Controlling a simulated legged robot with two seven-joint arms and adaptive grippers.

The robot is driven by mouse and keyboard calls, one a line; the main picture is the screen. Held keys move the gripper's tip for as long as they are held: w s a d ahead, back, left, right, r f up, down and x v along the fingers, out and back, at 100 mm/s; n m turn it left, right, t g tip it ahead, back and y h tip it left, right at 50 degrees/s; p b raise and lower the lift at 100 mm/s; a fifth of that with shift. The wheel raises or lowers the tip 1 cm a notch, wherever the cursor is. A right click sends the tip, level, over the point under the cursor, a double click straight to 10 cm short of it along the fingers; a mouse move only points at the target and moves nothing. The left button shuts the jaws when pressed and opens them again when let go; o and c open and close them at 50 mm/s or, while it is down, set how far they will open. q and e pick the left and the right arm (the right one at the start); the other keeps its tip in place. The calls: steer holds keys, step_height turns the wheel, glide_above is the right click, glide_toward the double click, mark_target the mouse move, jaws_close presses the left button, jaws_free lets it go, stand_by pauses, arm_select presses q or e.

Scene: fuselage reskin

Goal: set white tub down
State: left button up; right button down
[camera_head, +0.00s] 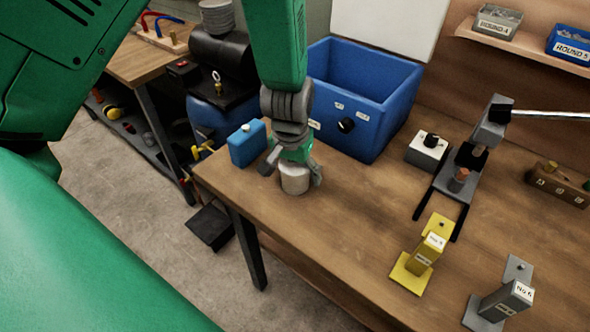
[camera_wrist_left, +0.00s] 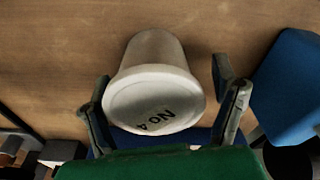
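The white tub (camera_head: 295,180) stands upright on the wooden table (camera_head: 340,230), near its left front edge. In the left wrist view the tub (camera_wrist_left: 155,95) shows its round lid marked "NO 4". My left gripper (camera_head: 293,176) is above the tub, with its fingers spread on either side of it. In the left wrist view, my left gripper (camera_wrist_left: 165,110) shows a clear gap between the right finger and the tub. The left finger is close to the tub's lid; I cannot tell whether it touches. My right gripper is out of view.
A blue bottle-like container (camera_head: 247,143) stands left of the tub. A large blue bin (camera_head: 372,95) is behind it. A yellow block stand (camera_head: 423,256), a grey stand (camera_head: 500,296) and a black-railed fixture (camera_head: 450,182) are to the right. The table between is clear.

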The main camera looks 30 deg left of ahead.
mark_target(292, 167)
arm_select(q)
steer(key=r, duration=0.4)
steer(key=s+r, duration=0.1)
steer(key=r, duration=0.7)
steer(key=shift+s+d+p, duration=0.15)
steer(key=shift+d+p, duration=0.15)
steer(key=shift+s, duration=0.1)
